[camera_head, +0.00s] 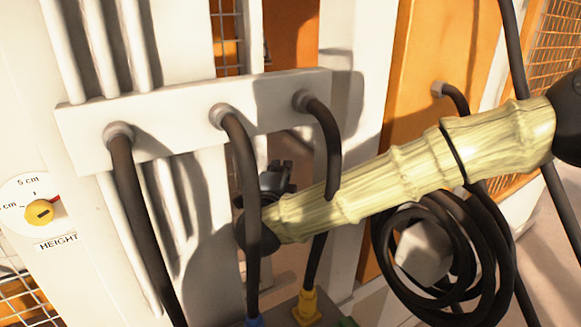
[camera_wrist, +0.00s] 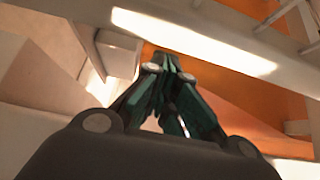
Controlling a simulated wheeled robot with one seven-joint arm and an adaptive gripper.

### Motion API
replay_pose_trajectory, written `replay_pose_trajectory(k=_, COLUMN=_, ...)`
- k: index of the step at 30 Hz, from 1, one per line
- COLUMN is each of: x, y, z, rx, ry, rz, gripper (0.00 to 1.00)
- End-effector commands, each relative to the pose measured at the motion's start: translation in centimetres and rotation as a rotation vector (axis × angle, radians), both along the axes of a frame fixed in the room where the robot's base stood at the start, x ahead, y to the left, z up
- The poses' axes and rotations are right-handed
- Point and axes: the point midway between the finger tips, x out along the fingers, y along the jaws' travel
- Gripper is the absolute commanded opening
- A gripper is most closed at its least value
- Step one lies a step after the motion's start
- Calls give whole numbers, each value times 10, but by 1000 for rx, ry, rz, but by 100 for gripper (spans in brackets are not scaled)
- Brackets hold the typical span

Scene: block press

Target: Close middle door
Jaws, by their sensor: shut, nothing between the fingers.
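An orange panel (camera_head: 440,45) stands right of a white post in the head view. Another orange surface (camera_head: 290,35) shows behind the white bar at the top middle. I cannot tell which of these is the middle door, or whether it stands open. My gripper (camera_head: 280,172) is at the end of my pale ribbed arm, behind the hanging black hoses and just below the white bar. In the wrist view my gripper (camera_wrist: 172,68) has its green fingers together and empty. An orange surface (camera_wrist: 240,95) lies beyond them; contact cannot be told.
The white bar (camera_head: 80,135) carries several black hoses, one hanging close in front of my wrist. A coiled black cable (camera_head: 385,245) hangs below my arm. A yellow height dial (camera_head: 40,212) is at the left. Blue and yellow connectors (camera_head: 307,308) stand at the bottom.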

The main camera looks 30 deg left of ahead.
Motion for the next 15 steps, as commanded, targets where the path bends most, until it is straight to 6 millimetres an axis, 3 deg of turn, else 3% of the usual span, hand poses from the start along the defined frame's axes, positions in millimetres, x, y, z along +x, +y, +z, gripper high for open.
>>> replay_pose_trajectory(k=8, x=1, y=-1, z=2, rx=1, ry=-1, rz=-2, gripper=0)
replay_pose_trajectory(k=15, x=2, y=-1, z=28, rx=4, ry=-2, rz=-2, gripper=0)
